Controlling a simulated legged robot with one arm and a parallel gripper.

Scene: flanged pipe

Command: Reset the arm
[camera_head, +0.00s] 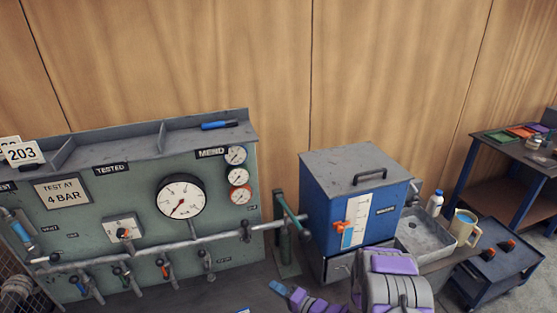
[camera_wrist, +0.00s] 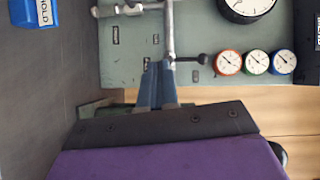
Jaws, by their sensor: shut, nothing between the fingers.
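My gripper (camera_head: 280,289) shows at the bottom of the head view, its blue fingertips pointing left, in front of the test panel. In the wrist view the two blue fingers (camera_wrist: 157,85) lie together, shut, with nothing held. Behind them stands the grey-green test panel (camera_head: 90,215) with its horizontal pipe (camera_head: 165,245), large dial gauge (camera_head: 181,199) and several valve handles. The pipe also shows in the wrist view (camera_wrist: 168,28), running close to the fingertips in the picture. I cannot tell whether they touch.
Right of the panel stands a blue tank (camera_head: 355,205) with a grey lid. A blue bin (camera_wrist: 35,14) shows at the wrist view's top left.

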